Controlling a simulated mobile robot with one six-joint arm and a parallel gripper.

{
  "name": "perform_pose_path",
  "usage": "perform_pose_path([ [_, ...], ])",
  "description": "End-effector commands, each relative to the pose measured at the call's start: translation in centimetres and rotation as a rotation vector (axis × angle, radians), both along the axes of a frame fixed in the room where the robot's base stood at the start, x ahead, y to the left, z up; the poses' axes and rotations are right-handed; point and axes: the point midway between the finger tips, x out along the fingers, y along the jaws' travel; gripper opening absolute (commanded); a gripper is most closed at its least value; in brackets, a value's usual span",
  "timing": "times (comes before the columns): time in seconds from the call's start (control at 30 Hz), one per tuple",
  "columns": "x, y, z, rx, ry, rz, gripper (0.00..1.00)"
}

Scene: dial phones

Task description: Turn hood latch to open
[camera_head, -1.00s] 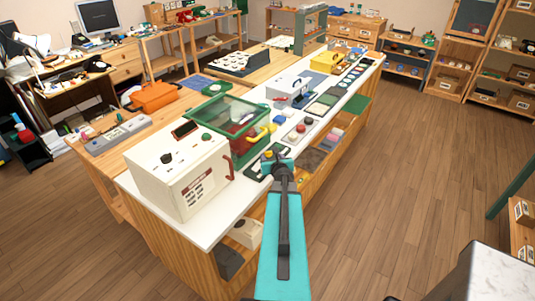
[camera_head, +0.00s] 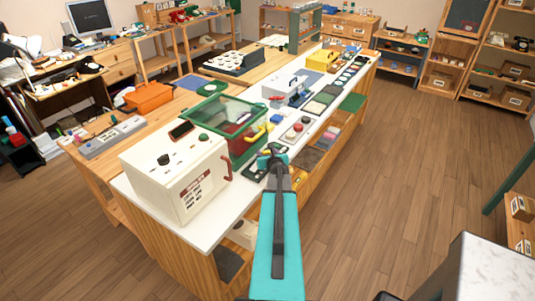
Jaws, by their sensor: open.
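A green-framed box with a clear hood (camera_head: 222,110) stands on the white counter (camera_head: 209,236), and a red thing shows inside it. A yellow handle-like part (camera_head: 255,138) is on its front right side; it may be the hood latch, but it is too small to tell its turn position. My gripper (camera_head: 271,153), at the end of my teal arm, is just right of and below this yellow part. Its fingers are small and dark here, open, with nothing seen between them. I cannot tell whether it touches the yellow part.
A white cabinet box (camera_head: 178,178) with a red handle stands left of the green box. A white box (camera_head: 286,90), a yellow box (camera_head: 340,56) and several buttons and panels line the counter behind. The wooden floor (camera_head: 400,170) on the right is clear.

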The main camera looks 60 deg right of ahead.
Motion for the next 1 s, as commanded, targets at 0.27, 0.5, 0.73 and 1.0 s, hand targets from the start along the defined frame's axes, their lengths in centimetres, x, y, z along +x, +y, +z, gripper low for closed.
perform_pose_path([
  [0.27, -0.07, -0.04, 0.0, 0.0, 0.0, -0.001, 0.09],
  [0.5, -0.35, -0.23, -0.05, 0.0, 0.0, 0.003, 0.09],
  [0.73, -0.49, -0.43, -0.12, 0.0, 0.0, 0.043, 0.09],
  [1.0, -0.64, -0.69, -0.27, 0.0, 0.0, 0.152, 0.09],
])
